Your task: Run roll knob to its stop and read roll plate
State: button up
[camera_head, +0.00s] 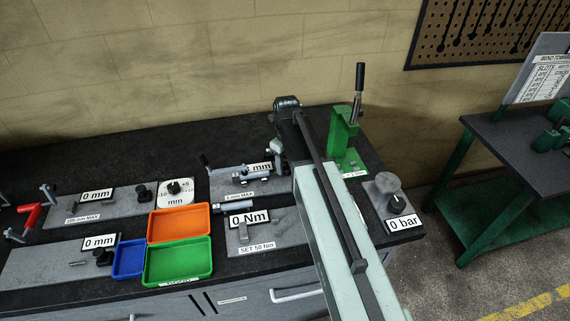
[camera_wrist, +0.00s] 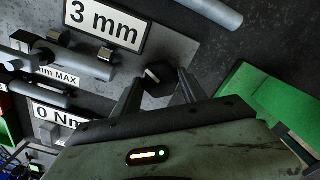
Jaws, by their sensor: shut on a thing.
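My gripper (camera_wrist: 160,80) shows in the wrist view with its two dark fingers on either side of a black knob (camera_wrist: 157,72), shut on it. The knob sits on a grey base plate (camera_wrist: 193,57). A white reading plate (camera_wrist: 103,22) above and left of the knob reads 3 mm. In the head view, this plate (camera_head: 255,172) is partly hidden, and only its mm shows clearly. My arm hides the knob there. No label with the word roll is legible.
Beside this station are a 0 Nm plate (camera_head: 248,217), a green press (camera_head: 343,135) and a 0 bar plate (camera_head: 403,223). Two more plates at left read 0 mm. Orange (camera_head: 178,209), blue (camera_head: 129,272) and green (camera_head: 178,282) trays stand at the front.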

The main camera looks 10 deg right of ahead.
aim_at(286, 165)
jog(key=shift+m, duration=0.6)
jog(key=o, duration=1.4)
jog(key=shift+c, duration=0.2)
notch_tip(286, 165, up, 8)
jog(key=p, duration=0.8)
jog(key=shift+f, duration=0.15)
